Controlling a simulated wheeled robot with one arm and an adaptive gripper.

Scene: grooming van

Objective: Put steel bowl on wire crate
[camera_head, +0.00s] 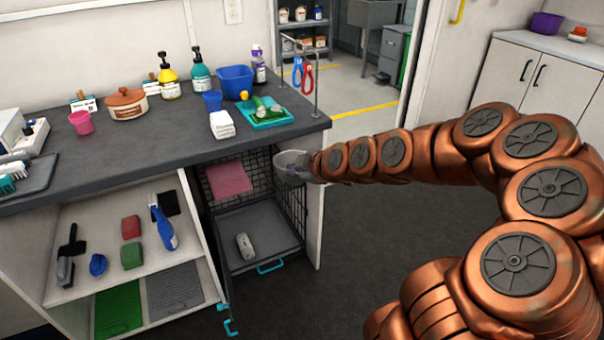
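The steel bowl (290,158) is light grey and stands off the floor at the right front of the wire crate opening, below the counter edge. My gripper (306,172) reaches in from the right and appears shut on the bowl's right side; the fingers are small and partly hidden. The black wire crate (292,207) sits under the counter with its front open and a grey tray (270,236) as floor. A pink cloth (228,178) hangs at its back left, and a pale bottle-like object (245,246) lies on the tray.
Open shelves (130,275) hold brushes on the left. The floor on the right is clear.

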